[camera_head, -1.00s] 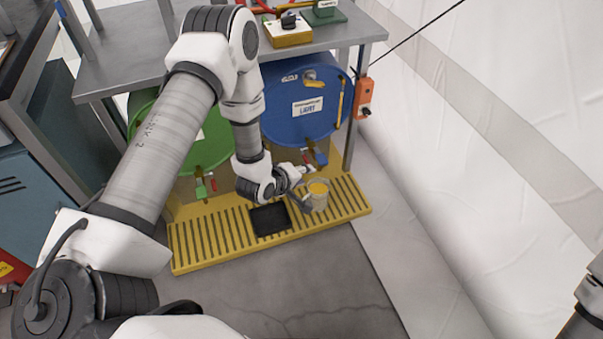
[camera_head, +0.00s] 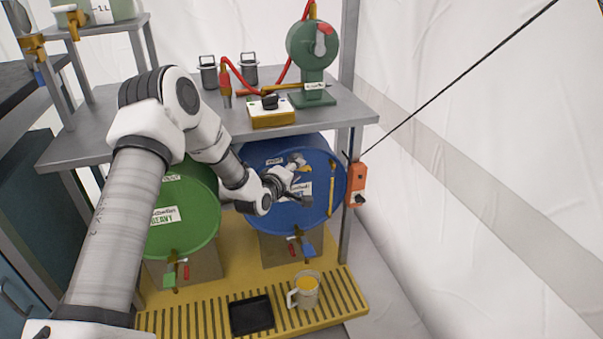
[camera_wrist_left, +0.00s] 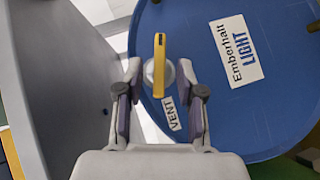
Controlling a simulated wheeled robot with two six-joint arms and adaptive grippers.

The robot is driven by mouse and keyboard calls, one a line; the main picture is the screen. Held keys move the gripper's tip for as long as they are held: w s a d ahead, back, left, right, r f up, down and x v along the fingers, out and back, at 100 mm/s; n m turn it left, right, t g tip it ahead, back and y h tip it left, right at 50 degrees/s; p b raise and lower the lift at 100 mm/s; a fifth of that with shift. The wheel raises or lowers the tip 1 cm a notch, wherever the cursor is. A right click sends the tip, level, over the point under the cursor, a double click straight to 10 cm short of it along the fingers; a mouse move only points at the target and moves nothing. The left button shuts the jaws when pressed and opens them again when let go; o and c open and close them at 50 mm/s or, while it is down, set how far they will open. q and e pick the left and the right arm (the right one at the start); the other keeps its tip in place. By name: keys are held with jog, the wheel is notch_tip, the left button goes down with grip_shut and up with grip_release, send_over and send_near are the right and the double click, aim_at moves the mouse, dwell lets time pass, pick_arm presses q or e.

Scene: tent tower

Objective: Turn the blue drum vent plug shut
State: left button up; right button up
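The blue drum (camera_head: 275,215) lies on its side under the grey shelf, its round face toward me. Its vent plug (camera_wrist_left: 159,65) has a yellow bar handle, upright in the left wrist picture, on a pale round base. A VENT label (camera_wrist_left: 170,113) is beside it. My left gripper (camera_head: 300,183) is in front of the drum's upper face and partly hides the plug in the head view. In the left wrist view it is open (camera_wrist_left: 160,78), with one finger on each side of the plug. Contact with the plug cannot be told. My right gripper is not in view.
The green drum (camera_head: 185,215) is to the left. A mug of yellow liquid (camera_head: 307,291) and a black tray (camera_head: 251,315) are on the yellow slatted platform (camera_head: 345,300). An orange box (camera_head: 356,184) is on the post.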

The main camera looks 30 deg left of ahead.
pick_arm(q)
jog(key=shift+x, duration=1.5)
grip_shut()
jog(key=shift+r, duration=0.1)
